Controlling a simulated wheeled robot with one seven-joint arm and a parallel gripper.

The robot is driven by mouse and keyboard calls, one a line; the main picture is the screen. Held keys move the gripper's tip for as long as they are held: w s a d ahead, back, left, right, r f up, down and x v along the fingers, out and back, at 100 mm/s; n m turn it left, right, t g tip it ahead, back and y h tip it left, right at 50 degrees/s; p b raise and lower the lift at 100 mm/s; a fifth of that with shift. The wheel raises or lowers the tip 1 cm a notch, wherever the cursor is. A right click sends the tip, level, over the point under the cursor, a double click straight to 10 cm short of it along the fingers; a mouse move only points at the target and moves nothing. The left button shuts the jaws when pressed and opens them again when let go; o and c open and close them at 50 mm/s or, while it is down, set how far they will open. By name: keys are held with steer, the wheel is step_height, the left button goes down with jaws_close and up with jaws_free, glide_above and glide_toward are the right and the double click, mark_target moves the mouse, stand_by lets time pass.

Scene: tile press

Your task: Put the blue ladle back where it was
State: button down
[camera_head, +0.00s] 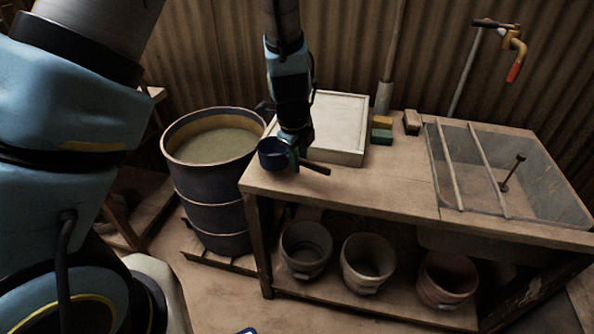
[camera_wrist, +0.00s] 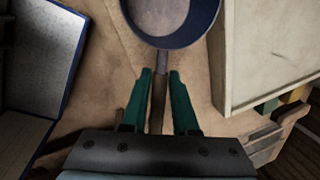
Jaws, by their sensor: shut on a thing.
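The blue ladle (camera_head: 272,154) has a dark blue round bowl and a dark handle. It is at the left end of the wooden table, with its handle pointing right; I cannot tell whether it touches the tabletop. My gripper (camera_head: 292,150) is shut on the handle near the bowl. In the wrist view, the green fingers of my gripper (camera_wrist: 160,75) stand on both sides of the handle. The ladle's bowl (camera_wrist: 187,38) lies beyond the fingertips and is cut off by the top edge of the picture.
A dark barrel (camera_head: 209,188) of murky liquid stands left of the wooden table (camera_head: 385,190). A pale shallow tray (camera_head: 351,130) lies behind my gripper. Small blocks (camera_head: 382,128) sit beside it. A clear basin (camera_head: 520,200) is at right. Several pots (camera_head: 306,248) stand below. The tabletop's middle is clear.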

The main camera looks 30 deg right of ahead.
steer(key=shift+s+a+x, duration=0.1)
steer(key=shift+a+x, duration=0.05)
steer(key=shift+x, duration=0.75)
steer(key=shift+s+a+x, duration=0.15)
steer(key=shift+x, duration=0.75)
steer(key=shift+f, duration=0.15)
steer(key=c, duration=0.7)
jaws_free()
steer(key=v, duration=1.2)
steer(key=w+a+r+n, duration=0.1)
steer(key=a+n, duration=0.9)
steer(key=a, duration=0.1)
steer(key=w+a+r+n+y, duration=0.1)
steer(key=a+r+n, duration=0.1)
steer(key=a+n, duration=0.8)
steer(key=w+a+r+n, duration=0.1)
steer(key=a+r+n, duration=0.1)
steer(key=a+n, duration=0.7)
steer(key=shift+a+r+n+y, duration=0.15)
steer(key=shift+a+n+y, duration=0.05)
steer(key=shift+a, duration=0.8)
steer(key=shift+a+r+n+y, duration=0.1)
steer(key=shift+a+n+y, duration=0.1)
steer(key=shift+a, duration=0.75)
